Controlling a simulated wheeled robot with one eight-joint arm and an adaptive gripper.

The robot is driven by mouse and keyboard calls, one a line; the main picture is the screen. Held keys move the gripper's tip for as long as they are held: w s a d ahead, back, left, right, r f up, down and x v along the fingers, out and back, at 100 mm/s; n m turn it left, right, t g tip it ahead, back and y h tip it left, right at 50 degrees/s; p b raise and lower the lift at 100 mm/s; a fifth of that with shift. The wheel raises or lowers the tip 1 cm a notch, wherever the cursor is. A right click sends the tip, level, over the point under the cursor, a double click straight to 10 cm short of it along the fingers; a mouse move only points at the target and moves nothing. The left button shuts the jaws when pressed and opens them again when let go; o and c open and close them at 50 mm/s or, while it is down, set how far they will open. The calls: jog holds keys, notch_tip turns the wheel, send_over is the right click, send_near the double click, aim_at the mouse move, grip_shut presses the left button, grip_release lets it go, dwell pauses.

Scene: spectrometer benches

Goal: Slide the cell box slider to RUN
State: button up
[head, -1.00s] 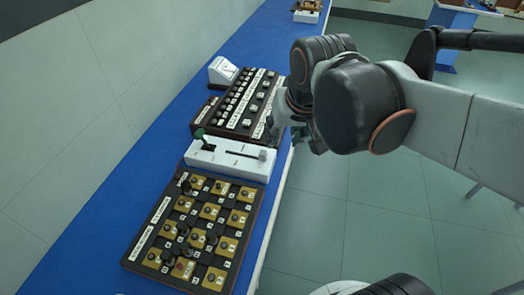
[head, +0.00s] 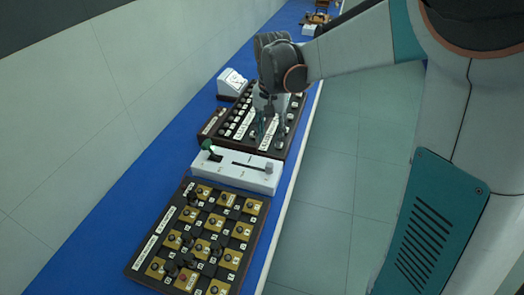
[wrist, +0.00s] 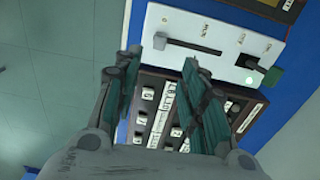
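The white cell box (head: 230,176) lies on the blue bench top. Its dark slot runs along the top, and the pale slider knob (head: 268,169) stands at the slot's right end. In the wrist view the same knob (wrist: 160,41) is at the slot's left end, just beyond my fingertips. The small labels on the box are too blurred to read surely. My gripper (head: 271,130) points down over the dark knob panel behind the box. It is open and empty, with its two fingers apart in the wrist view (wrist: 162,60), and does not appear to touch the knob.
A green-tipped lever (head: 208,146) stands on the box's left end. A dark panel with several knobs (head: 240,118) is behind it, and a board with yellow squares (head: 203,240) in front. A white meter (head: 231,82) sits farther back.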

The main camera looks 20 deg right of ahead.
aim_at(269, 164)
notch_tip(269, 164, down, 14)
jog(key=b, duration=0.4)
jog(key=shift+r, duration=0.15)
grip_shut()
